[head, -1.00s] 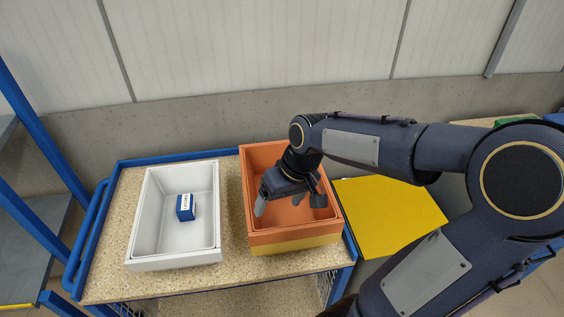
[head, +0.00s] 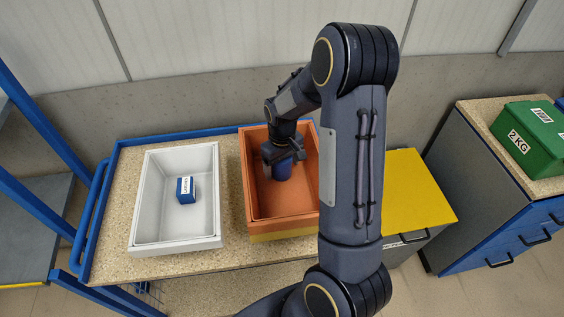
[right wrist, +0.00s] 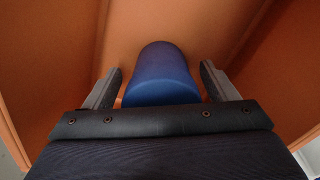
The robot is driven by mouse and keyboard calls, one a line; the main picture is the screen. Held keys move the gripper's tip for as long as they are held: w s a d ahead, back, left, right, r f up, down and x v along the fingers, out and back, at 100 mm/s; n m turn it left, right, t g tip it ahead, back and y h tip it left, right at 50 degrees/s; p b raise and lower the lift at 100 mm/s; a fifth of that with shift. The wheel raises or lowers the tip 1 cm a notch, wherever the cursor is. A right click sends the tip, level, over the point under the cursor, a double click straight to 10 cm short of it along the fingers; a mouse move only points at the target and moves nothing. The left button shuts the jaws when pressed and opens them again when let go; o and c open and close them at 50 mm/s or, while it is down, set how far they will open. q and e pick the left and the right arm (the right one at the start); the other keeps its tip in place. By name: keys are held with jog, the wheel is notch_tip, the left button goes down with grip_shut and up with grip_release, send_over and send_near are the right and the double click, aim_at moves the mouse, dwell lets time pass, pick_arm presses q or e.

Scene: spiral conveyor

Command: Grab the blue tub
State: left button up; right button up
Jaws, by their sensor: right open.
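The blue tub (head: 282,170) is a small rounded blue container inside the orange crate (head: 250,196), partly hidden by my gripper in the head view. In the right wrist view the blue tub (right wrist: 160,78) lies between the two fingers, with a gap visible on each side. My right gripper (head: 283,157) is open, pointing down inside the orange crate at the tub. In the right wrist view my right gripper (right wrist: 160,82) has one finger on either side of the tub. My left gripper is not in view.
A white crate (head: 142,205) with a small blue box (head: 186,189) stands left of the orange crate on the speckled table (head: 120,175). A yellow-topped cabinet (head: 415,185) stands to the right. A green 2 KG box (head: 528,137) sits farther right.

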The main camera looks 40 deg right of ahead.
jog(key=shift+f, duration=0.5)
jog(key=c, duration=1.2)
